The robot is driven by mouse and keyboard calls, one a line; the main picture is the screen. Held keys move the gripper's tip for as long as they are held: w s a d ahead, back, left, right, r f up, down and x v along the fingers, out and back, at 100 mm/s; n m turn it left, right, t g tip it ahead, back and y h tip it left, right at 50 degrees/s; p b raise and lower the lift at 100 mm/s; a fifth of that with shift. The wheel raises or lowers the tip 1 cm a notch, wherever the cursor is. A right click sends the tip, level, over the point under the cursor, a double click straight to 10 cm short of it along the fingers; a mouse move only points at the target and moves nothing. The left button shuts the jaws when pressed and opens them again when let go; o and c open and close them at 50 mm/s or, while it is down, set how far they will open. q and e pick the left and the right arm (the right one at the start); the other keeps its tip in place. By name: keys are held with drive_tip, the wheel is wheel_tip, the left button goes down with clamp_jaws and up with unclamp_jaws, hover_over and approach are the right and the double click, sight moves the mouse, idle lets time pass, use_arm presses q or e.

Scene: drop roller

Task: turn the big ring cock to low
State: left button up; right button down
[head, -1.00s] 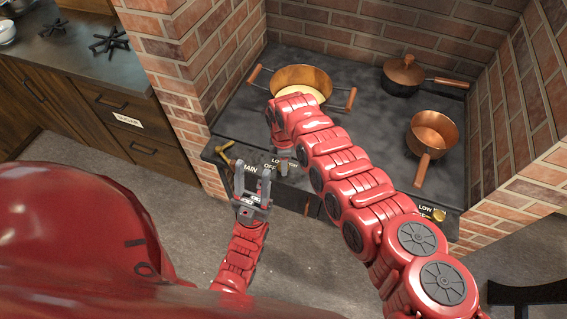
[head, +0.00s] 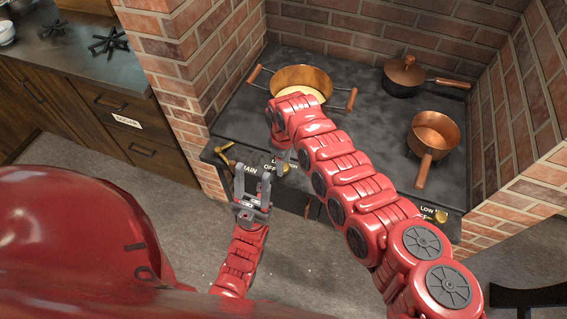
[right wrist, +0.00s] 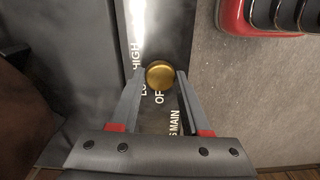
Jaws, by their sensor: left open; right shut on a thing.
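A round brass cock (right wrist: 160,74) sits on the dark front panel in the right wrist view, beside white lettering HIGH, LOW and OFF. My right gripper (right wrist: 161,82) is shut on it, one finger on each side. Which mark the cock points to cannot be told. In the head view a bit of the brass cock (head: 286,168) shows below the big copper pan, and my right arm hides most of it. My left gripper (head: 253,181) is open and empty, just in front of the panel beside the MAIN lettering.
A brass main lever (head: 224,147) is at the panel's left end. Another brass cock (head: 440,216) is at the right end. The stove top carries a big copper pan (head: 315,78), a lidded pan (head: 404,77) and a small saucepan (head: 435,132). Brick walls (head: 190,70) flank the stove.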

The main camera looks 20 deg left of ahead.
drive_tip(key=shift+c, duration=1.9)
unclamp_jaws()
drive_tip(key=shift+r, duration=0.55)
wheel_tip(320, 180, up, 16)
drive_tip(key=b, duration=0.2)
drive_tip(key=shift+r, duration=0.2)
